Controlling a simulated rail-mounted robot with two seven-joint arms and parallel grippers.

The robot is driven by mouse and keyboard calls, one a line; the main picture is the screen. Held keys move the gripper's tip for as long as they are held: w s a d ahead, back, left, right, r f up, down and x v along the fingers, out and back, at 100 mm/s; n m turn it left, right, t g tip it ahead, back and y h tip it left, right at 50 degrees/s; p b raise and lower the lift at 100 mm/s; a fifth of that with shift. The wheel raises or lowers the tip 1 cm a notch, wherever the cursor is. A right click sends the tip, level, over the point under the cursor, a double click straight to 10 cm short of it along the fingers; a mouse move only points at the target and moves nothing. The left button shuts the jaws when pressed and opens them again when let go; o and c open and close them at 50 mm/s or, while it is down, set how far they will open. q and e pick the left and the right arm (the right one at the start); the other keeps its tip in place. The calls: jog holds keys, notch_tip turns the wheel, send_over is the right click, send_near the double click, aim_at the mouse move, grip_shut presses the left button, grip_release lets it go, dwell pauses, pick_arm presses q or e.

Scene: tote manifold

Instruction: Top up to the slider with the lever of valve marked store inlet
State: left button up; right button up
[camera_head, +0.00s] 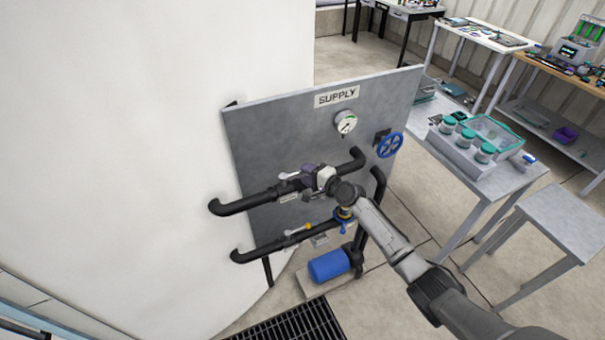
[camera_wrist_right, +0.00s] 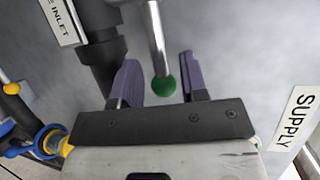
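The lever with a green ball end (camera_wrist_right: 164,86) stands between the two purple fingers of my right gripper (camera_wrist_right: 160,76) in the right wrist view. There is a gap on each side, so the gripper is open around it. A label reading "INLET" (camera_wrist_right: 60,18), its first word cut off, is beside the lever's pipe. In the head view my right gripper (camera_head: 304,176) is at the upper black pipe (camera_head: 245,203) and partly hides this valve and its lever (camera_head: 287,176). I cannot make out a slider. My left gripper is not in view.
The grey panel marked SUPPLY (camera_head: 265,125) carries a round gauge (camera_head: 345,121) and a blue handwheel (camera_head: 390,145). A yellow-ended lever (camera_head: 288,232) is on the lower pipe. A blue pump (camera_head: 328,265) sits below. A large white tank (camera_head: 120,150) stands left; tables stand right.

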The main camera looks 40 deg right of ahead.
jog(key=shift+x, duration=1.25)
grip_shut()
jog(key=shift+a+f, duration=0.1)
